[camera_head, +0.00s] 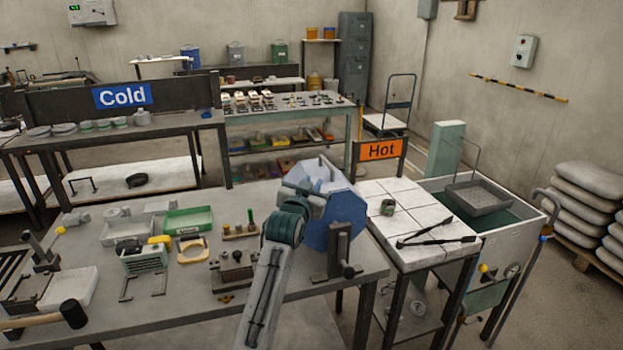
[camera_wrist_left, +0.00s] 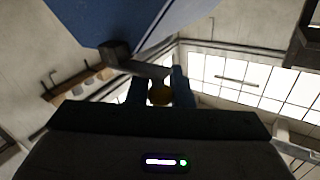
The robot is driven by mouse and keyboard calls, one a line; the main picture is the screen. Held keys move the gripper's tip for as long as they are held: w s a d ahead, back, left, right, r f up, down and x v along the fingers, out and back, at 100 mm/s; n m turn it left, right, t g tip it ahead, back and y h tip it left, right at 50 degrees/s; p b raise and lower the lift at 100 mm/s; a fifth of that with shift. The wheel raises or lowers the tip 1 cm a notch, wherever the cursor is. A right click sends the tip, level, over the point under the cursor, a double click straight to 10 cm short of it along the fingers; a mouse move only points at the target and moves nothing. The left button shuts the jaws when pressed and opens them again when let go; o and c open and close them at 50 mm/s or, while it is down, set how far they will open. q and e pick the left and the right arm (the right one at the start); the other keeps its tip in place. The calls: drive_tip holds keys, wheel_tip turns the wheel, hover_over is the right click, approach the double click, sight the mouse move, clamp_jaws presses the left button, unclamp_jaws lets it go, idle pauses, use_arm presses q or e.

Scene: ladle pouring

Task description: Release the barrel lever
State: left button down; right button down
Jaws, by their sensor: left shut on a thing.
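The blue, many-sided barrel (camera_head: 343,214) sits on a stand with a dark metal bracket (camera_head: 339,252) at the right end of the front table. It also fills the upper left of the left wrist view (camera_wrist_left: 125,22). My left gripper (camera_head: 303,190) is against the barrel's upper left side. In the left wrist view the gripper (camera_wrist_left: 160,92) is shut on the barrel lever, a dark arm (camera_wrist_left: 142,67) with a yellow round knob (camera_wrist_left: 159,95) between the two fingers. In the head view the lever is hidden by my wrist. My right gripper is out of view.
The front table holds a green tray (camera_head: 188,220), a small metal vise block (camera_head: 234,268) and a mallet (camera_head: 70,314) left of my arm. A white tiled table (camera_head: 408,222) with tongs (camera_head: 436,240) and a "Hot" sign (camera_head: 381,149) stands to the right.

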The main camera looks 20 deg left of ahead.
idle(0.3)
use_arm(q)
drive_tip(key=c, duration=1.6)
unclamp_jaws()
drive_tip(key=shift+s, duration=0.1)
drive_tip(key=shift+s+f, duration=0.1)
drive_tip(key=shift+s, duration=0.2)
drive_tip(key=shift+s+d+b, duration=0.15)
drive_tip(key=shift+s+b, duration=1.5)
drive_tip(key=shift+s, duration=3.4)
